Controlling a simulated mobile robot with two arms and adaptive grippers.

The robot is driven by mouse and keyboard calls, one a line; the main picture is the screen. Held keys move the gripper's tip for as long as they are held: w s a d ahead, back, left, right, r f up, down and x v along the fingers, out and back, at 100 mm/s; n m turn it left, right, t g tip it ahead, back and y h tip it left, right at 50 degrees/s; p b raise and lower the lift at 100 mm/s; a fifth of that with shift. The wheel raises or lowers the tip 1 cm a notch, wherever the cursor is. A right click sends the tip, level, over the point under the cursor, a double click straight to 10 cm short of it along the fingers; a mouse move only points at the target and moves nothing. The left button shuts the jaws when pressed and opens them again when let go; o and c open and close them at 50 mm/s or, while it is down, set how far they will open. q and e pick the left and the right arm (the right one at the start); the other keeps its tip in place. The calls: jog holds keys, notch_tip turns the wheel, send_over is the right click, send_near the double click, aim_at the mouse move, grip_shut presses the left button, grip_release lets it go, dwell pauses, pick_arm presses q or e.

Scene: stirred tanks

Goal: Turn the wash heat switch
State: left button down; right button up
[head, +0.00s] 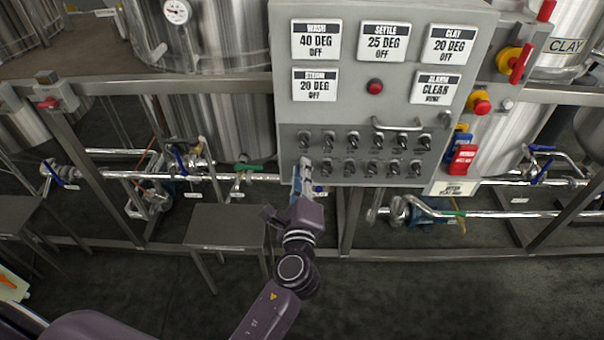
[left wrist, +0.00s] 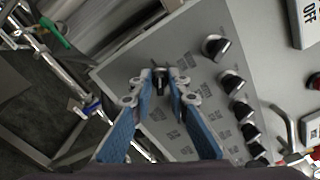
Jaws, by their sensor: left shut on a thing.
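The grey control panel (head: 283,120) carries two rows of dark rotary switches below its displays. The wash display (head: 316,42) at the top left reads 40 DEG and OFF. My left gripper (head: 304,166) reaches up to the panel's lower left corner. In the left wrist view its blue fingers (left wrist: 161,82) are shut around a small dark switch (left wrist: 159,86), the leftmost of the lower row. The fingers hide most of that switch, and I cannot read its label. The switch above it (left wrist: 215,46) is free. My right gripper is not in view.
A metal handle (head: 397,124) sticks out above the switches. Red buttons (head: 481,105) and lockout tags (head: 462,158) are at the right side. A small steel table (head: 226,226) stands left of my arm. Pipes and valves run behind; the floor in front is clear.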

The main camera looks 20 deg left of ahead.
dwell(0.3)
pick_arm(q)
jog(key=c, duration=2.1)
grip_release()
jog(key=v, duration=1.2)
